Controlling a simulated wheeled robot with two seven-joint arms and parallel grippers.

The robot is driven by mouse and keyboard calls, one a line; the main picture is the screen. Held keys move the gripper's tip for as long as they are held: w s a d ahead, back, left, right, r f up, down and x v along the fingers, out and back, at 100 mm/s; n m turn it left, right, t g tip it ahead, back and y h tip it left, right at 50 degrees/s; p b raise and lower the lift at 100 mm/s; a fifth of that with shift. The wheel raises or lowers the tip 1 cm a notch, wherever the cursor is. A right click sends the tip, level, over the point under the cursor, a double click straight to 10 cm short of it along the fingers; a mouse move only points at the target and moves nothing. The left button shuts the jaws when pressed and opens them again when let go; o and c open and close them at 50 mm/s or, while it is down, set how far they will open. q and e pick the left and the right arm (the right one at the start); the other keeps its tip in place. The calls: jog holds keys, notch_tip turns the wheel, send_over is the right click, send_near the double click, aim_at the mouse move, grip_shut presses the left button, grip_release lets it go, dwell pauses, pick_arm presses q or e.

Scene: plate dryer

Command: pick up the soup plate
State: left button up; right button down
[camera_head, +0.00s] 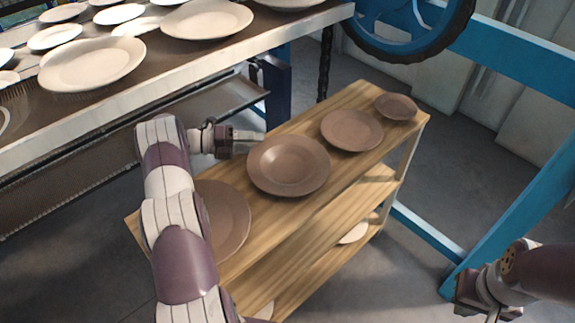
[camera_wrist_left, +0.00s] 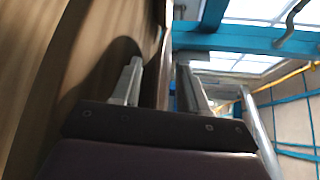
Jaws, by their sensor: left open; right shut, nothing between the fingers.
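A brown plate with a wide rim and sunken middle (camera_head: 288,165), seemingly the soup plate, lies on the top board of the wooden shelf unit. My left gripper (camera_head: 258,139) is at its far left rim, with its fingers low over the board. In the left wrist view the two fingers (camera_wrist_left: 160,68) stand apart, with a thin edge between them that looks like the plate's rim. I cannot tell whether either finger touches it. My right gripper (camera_head: 474,292) is shut and empty at the lower right, away from the shelf.
Other brown plates lie on the board: one at the near end (camera_head: 232,222), partly behind my left arm, and two further back (camera_head: 352,130), (camera_head: 396,106). A metal rack (camera_head: 180,82) with pale plates stands at the upper left. A blue frame (camera_head: 525,215) stands at right.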

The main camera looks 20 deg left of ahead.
aim_at(267, 143)
pick_arm(q)
jog(key=x, duration=0.4)
jog(key=shift+w+f, duration=0.1)
jog(key=shift+c, duration=0.9)
grip_shut()
